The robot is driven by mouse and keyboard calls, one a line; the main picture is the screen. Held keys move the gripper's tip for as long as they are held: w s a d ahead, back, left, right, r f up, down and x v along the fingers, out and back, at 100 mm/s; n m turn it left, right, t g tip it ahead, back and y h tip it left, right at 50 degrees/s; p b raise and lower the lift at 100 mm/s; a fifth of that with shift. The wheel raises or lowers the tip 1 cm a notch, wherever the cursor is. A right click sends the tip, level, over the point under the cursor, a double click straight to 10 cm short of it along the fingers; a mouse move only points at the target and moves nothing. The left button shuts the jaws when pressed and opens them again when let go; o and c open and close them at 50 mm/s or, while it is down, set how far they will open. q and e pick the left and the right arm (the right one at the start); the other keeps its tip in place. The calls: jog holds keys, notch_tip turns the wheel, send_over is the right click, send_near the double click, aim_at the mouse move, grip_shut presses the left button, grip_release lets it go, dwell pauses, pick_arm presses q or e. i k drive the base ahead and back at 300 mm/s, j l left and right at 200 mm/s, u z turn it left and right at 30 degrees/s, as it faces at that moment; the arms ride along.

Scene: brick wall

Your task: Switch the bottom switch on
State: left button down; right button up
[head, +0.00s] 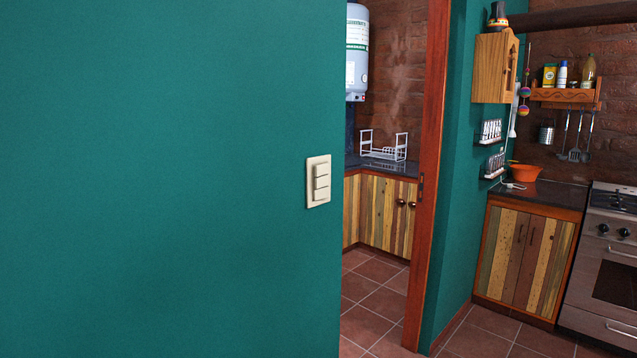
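A cream switch plate (310,190) is fixed upright on the teal wall, close to the wall's right edge. Nothing covers the plate. Neither of my grippers shows in the head view.
The teal wall (150,180) fills the left half and is bare around the plate. Right of it a doorway with a wooden frame (428,180) opens onto a tiled floor (380,305). Wooden cabinets (525,255) and a stove (605,265) stand at the right.

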aim_at(320, 194)
jog(key=i+l+u, duration=0.15)
jog(key=i+l, duration=0.75)
jog(key=l, duration=0.4)
jog(key=k+l, duration=0.15)
jog(key=l, duration=0.2)
jog(key=l+u, duration=0.1)
jog(key=l, duration=0.3)
jog(key=k, duration=0.05)
